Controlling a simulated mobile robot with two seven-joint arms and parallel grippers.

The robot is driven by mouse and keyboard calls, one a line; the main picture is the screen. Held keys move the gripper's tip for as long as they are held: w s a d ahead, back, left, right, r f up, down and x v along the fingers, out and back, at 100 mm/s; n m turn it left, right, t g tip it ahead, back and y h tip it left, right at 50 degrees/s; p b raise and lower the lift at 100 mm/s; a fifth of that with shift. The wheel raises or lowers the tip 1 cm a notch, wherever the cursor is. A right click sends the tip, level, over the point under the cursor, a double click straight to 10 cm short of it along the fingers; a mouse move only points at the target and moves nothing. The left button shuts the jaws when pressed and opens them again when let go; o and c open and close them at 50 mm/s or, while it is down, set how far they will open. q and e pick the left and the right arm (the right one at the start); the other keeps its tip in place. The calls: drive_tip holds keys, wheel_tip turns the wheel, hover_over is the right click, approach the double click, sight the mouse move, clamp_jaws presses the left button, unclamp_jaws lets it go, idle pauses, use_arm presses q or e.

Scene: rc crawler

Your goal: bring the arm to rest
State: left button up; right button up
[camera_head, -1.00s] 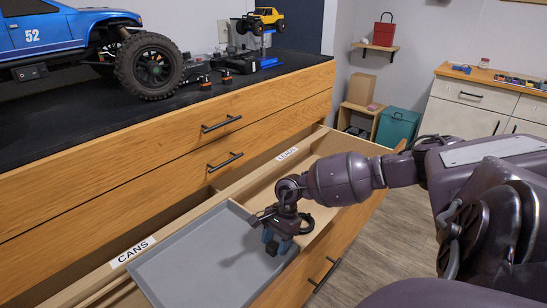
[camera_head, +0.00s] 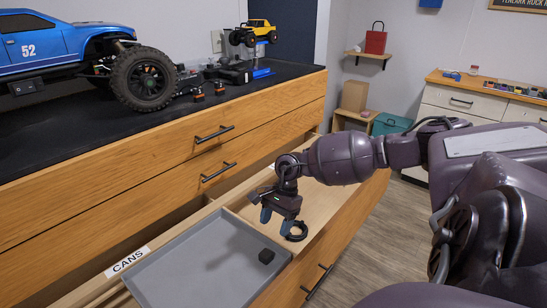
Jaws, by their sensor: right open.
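My right gripper (camera_head: 279,218) hangs open and empty over the open drawer, fingers pointing down, above the right end of a grey tray (camera_head: 190,262). A small black block (camera_head: 266,256) lies in the tray near its right edge, below and apart from the fingers. My right arm (camera_head: 345,158) reaches in from the right across the drawer. My left gripper is not in view.
The drawer (camera_head: 325,238) stands open below two shut drawers, with a CANS label (camera_head: 127,262) on it. Floor (camera_head: 375,250) shows at the right.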

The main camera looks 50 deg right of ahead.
drive_tip(key=shift+v, duration=0.8)
